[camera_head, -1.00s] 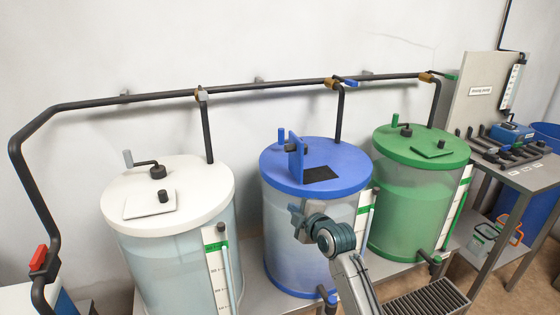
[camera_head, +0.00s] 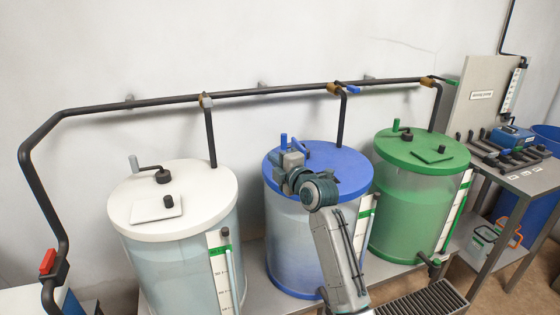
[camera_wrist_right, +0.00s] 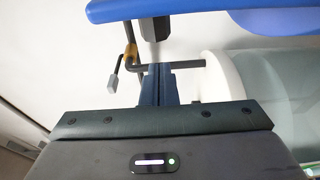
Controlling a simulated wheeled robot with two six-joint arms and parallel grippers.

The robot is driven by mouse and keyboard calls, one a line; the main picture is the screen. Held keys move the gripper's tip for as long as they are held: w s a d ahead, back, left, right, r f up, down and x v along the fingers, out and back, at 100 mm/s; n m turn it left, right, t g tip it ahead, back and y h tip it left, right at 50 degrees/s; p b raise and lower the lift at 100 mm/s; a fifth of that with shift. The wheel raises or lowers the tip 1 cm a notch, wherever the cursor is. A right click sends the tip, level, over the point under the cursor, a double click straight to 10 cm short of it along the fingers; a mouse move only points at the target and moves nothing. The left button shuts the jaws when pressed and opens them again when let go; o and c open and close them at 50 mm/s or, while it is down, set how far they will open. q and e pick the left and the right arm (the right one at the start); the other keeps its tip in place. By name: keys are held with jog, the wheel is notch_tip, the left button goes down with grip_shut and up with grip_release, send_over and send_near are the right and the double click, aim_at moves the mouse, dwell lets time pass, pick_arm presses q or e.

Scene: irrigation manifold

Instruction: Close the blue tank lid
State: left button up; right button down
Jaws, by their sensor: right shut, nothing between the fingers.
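The blue tank (camera_head: 292,240) stands in the middle of the row, with a round blue top (camera_head: 345,172). Its small hatch lid is mostly hidden behind my right gripper in the head view, and so is the dark opening. In the right wrist view, a blue panel (camera_wrist_right: 190,8), which looks like the raised lid, crosses the top with a black knob (camera_wrist_right: 155,28) on it. My right gripper (camera_head: 287,162) is over the left part of the blue top. Its fingers (camera_wrist_right: 157,80) are shut and empty, pointing at the knob. I cannot tell whether they touch. My left gripper is not in view.
A white-topped tank (camera_head: 190,225) stands left and a green tank (camera_head: 420,170) right, close to the blue one. A black pipe (camera_head: 270,92) runs along the wall behind, with a drop pipe (camera_head: 342,120) behind the blue tank. A steel bench (camera_head: 530,180) stands far right.

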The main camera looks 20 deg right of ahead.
jog(key=d, duration=0.2)
jog(key=d+p, duration=0.1)
jog(key=shift+s+d, duration=0.2)
jog(key=shift+s, duration=0.05)
jog(key=shift+a, duration=0.1)
